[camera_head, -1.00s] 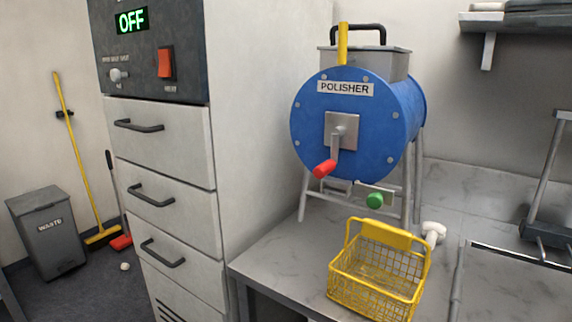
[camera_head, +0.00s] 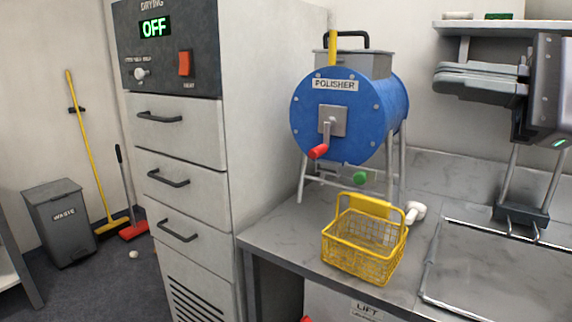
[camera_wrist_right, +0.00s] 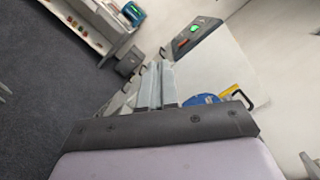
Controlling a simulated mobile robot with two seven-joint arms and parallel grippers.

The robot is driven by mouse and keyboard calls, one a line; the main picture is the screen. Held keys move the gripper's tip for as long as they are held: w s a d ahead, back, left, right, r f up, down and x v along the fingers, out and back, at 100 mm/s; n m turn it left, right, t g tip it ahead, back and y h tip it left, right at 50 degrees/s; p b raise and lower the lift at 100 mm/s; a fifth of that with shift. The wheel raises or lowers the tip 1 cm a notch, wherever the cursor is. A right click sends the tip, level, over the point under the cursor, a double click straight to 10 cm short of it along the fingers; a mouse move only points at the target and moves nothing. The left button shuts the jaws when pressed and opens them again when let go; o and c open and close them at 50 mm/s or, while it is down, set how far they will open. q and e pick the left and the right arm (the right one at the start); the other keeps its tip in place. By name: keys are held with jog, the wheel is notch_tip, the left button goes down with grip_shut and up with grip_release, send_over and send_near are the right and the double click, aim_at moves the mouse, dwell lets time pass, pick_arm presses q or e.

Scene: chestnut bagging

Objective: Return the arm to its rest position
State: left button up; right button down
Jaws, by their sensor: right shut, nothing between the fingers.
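My right gripper (camera_head: 482,80) comes in from the right edge in the head view, level with the shelf. Its two grey fingers lie together, pointing left, with nothing between them. In the right wrist view its fingers (camera_wrist_right: 155,88) also lie side by side and empty. It hangs in the air, to the right of the blue polisher (camera_head: 348,115) and above the counter. My left gripper is not in view.
A yellow wire basket (camera_head: 362,248) stands on the counter (camera_head: 285,228) before the polisher. A drying cabinet (camera_head: 180,140) reading OFF stands left. A metal frame (camera_head: 520,215) and a shelf (camera_head: 505,27) are at right. A waste bin (camera_head: 62,222), broom (camera_head: 90,150) and small pale object (camera_head: 133,254) are at left.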

jog(key=w+f+m+t+p, duration=0.1)
jog(key=w+f+m+t, duration=0.3)
jog(key=f+m, duration=0.75)
jog(key=w+f+m+t+p, duration=0.15)
jog(key=f+m+t, duration=0.45)
jog(key=m, duration=1.1)
jog(key=s+d+f+m+h, duration=0.1)
jog(key=d+f+m+h, duration=0.1)
jog(key=f+m+h, duration=0.6)
jog(key=s+d+f+m+h, duration=0.1)
jog(key=d+f+m+h, duration=0.15)
jog(key=f+m, duration=0.85)
jog(key=s+a+f+m+g+h, duration=0.1)
jog(key=s+f+m+g, duration=0.3)
jog(key=s+f, duration=0.4)
jog(key=s+a+f+m+g+h+p, duration=0.1)
jog(key=s+f+m+g+h, duration=0.2)
jog(key=f, duration=1.1)
jog(key=s+m, duration=0.3)
jog(key=s, duration=0.3)
jog(key=shift+f+g, duration=0.15)
jog(key=shift+g, duration=0.25)
